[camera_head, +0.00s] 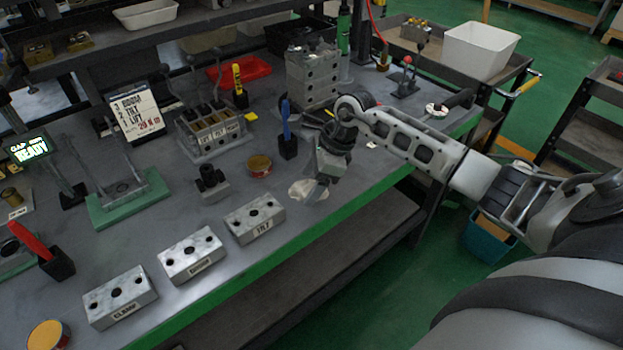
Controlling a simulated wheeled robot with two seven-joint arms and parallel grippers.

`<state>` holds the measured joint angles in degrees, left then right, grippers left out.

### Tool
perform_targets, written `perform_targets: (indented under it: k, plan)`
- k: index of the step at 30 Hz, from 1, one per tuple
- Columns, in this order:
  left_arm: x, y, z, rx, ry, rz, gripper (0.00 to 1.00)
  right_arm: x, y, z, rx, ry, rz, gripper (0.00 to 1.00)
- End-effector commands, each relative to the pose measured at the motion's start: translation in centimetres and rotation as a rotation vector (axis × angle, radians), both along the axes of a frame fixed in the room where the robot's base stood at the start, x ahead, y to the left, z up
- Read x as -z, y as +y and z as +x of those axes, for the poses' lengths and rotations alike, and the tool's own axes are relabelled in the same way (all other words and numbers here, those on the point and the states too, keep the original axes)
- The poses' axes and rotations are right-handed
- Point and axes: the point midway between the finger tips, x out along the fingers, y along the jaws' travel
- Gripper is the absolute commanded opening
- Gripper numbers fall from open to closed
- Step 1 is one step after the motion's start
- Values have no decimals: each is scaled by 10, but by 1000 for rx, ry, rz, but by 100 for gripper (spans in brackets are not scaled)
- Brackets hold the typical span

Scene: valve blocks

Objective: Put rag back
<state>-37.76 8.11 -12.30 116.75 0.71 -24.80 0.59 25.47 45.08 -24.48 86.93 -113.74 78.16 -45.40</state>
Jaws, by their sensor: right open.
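A pale, crumpled rag (299,191) lies on the workbench near its green front edge. My right gripper (318,188) comes in from the right and points down at the rag, its fingertips over the rag's right part. The gripper is open; whether its fingers touch the cloth cannot be told. The gripper hides part of the rag. My left gripper is not in view.
Valve blocks labelled TILT (255,218), a middle block (192,254) and CLAMP (120,297) line the bench front.

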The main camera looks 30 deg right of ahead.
Motion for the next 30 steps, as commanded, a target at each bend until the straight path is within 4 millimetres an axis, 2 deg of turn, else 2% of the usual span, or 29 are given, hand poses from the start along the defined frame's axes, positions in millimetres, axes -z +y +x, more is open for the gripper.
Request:
perform_targets:
  k: [5,12,18,24,30]
  plan:
    - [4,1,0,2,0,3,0,-18,-8,-3,0,-4,-4,72]
    - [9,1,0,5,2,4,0,-65,-26,-15,0,-4,-4,72]
    - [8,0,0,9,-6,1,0,-96,-37,-22,2,-3,-2,72]
    - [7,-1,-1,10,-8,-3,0,-109,-41,-25,0,-1,1,72]
    - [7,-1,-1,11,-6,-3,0,-110,-41,-25,0,0,1,72]
